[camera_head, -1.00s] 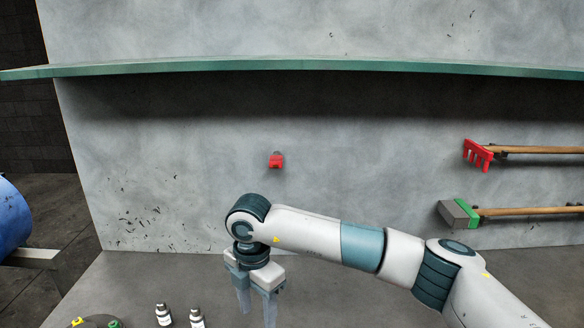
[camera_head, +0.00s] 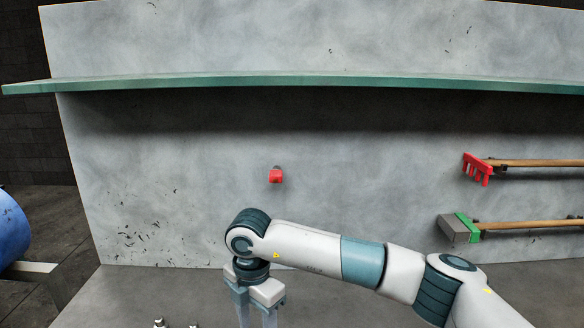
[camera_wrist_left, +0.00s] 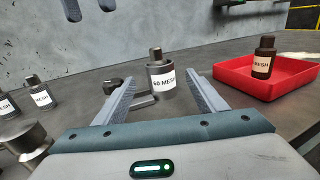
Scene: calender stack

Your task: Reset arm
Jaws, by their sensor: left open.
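My right arm comes in from the right in the head view, and its gripper (camera_head: 256,315) points down with its two fingers apart. The fingertips are cut off by the lower edge. My left gripper (camera_wrist_left: 163,92) shows only in the left wrist view, with its fingers spread wide and nothing held. A grey bottle labelled 60 MESH (camera_wrist_left: 162,80) stands upright on the bench, seen in the gap between the left fingers and apart from them.
A red tray (camera_wrist_left: 235,82) holds a dark bottle (camera_wrist_left: 263,58) at the right. Several grey bottles (camera_wrist_left: 40,95) stand at the left. In the head view, a green shelf (camera_head: 300,81) crosses the wall above a red fitting (camera_head: 276,176), a red rake (camera_head: 478,168) and a brush (camera_head: 458,229).

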